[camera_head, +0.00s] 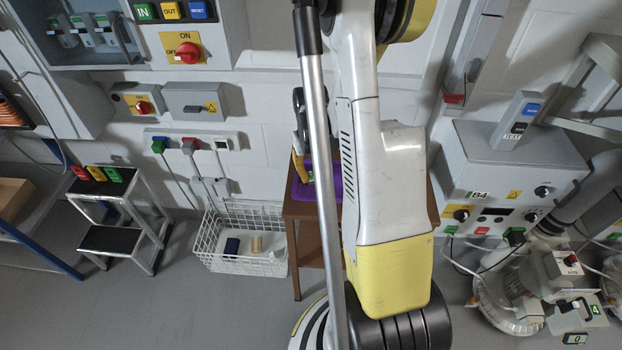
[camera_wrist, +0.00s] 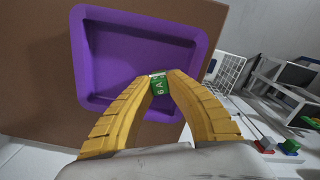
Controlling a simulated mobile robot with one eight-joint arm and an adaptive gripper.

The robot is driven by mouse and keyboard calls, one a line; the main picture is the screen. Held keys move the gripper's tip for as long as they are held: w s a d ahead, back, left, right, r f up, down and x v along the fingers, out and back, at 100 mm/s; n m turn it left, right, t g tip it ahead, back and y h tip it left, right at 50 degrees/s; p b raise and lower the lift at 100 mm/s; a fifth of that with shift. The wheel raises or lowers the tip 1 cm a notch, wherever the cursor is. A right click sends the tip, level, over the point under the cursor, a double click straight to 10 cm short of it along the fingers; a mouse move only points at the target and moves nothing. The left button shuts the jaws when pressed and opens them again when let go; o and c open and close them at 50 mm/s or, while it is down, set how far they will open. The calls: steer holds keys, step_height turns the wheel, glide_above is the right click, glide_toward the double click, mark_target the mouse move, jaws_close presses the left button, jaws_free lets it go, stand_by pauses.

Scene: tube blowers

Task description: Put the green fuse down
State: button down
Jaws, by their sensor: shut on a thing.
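The green fuse (camera_wrist: 158,84), with white markings, is between the yellow fingertips of my gripper (camera_wrist: 158,80) in the wrist view. My gripper is shut on it. Beyond it is an empty purple tray (camera_wrist: 82,60) on a brown table (camera_wrist: 40,60). The fuse appears in front of the tray's lower right part; its height above the tray is hard to tell. In the head view my gripper (camera_head: 302,165) shows partly at the tray (camera_head: 334,190) on the table (camera_head: 302,211).
A white wire basket (camera_head: 240,235) with small items stands left of the table. A step stool (camera_head: 120,210) with coloured blocks on top is farther left. A grey control box (camera_head: 510,165) and blowers (camera_head: 510,300) are at the right. Open floor lies at the lower left.

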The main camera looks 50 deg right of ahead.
mark_target(311, 173)
steer(key=shift+f, duration=0.2)
steer(key=c, duration=1.5)
jaws_free()
steer(key=shift+o, duration=0.2)
step_height(311, 173, up, 12)
steer(key=p, duration=0.5)
steer(key=a+r+n+t+h, duration=0.1)
steer(key=a+r+n+t, duration=0.15)
steer(key=a+r, duration=0.85)
steer(key=s+a+r+n+t, duration=0.1)
steer(key=s+a+r+t, duration=0.1)
steer(key=a, duration=0.5)
steer(key=s+a+r+n+t+y, duration=0.1)
steer(key=s+a+r+n+t, duration=0.1)
steer(key=a, duration=0.5)
steer(key=shift+s+a+r+t, duration=0.25)
steer(key=shift+s+r+t, duration=0.1)
steer(key=shift+s+r, duration=0.35)
steer(key=shift+f, duration=0.1)
